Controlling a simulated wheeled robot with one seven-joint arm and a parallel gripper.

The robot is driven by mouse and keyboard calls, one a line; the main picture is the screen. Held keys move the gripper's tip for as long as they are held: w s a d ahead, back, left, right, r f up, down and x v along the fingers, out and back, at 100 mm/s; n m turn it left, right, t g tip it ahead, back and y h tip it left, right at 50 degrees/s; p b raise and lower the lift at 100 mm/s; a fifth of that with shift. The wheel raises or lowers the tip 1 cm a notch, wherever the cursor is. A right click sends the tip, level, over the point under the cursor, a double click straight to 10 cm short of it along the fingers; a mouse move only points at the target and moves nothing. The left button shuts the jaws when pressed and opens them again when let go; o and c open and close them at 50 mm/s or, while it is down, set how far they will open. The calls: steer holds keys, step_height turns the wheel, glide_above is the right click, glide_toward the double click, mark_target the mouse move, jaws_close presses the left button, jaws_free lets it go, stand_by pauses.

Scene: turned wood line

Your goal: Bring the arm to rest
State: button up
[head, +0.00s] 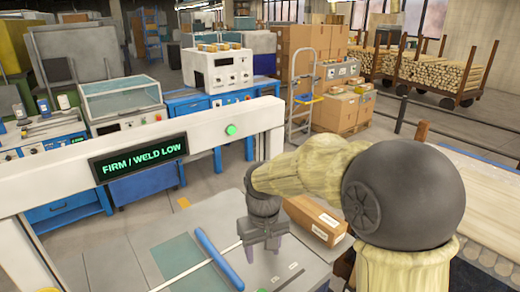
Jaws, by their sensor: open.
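My arm reaches in from the right side of the head view, with a wood-coloured link and a large dark round joint. My gripper (265,252) hangs pointing down from the arm's end, above the grey work table (215,212). Its two short fingers are apart, and nothing shows between them. Whether the fingertips touch the table is hard to tell. A blue bar (219,259) lies on the table just left of my gripper. A cardboard box (316,218) stands right of my gripper, partly hidden behind my arm.
A white frame (60,172) with a sign (138,157) reading "FIRM / WELD LOW" and a lit green button (231,130) spans behind the table. A teal panel (182,262) lies at left. A pale conveyor-like surface (490,195) is at right. Stacked cartons and log carts stand far back.

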steer(key=s+d+m+t+p, duration=0.2)
steer(key=s+d+m+p, duration=0.2)
steer(key=s+d, duration=0.6)
steer(key=d+p, duration=0.1)
steer(key=d, duration=0.3)
steer(key=shift+s+d+r+m+t, duration=0.2)
steer(key=shift+s+m+t, duration=0.1)
steer(key=shift+w, duration=0.1)
steer(key=shift+c, duration=1.3)
steer(key=shift+d, duration=0.1)
steer(key=shift+c, duration=0.4)
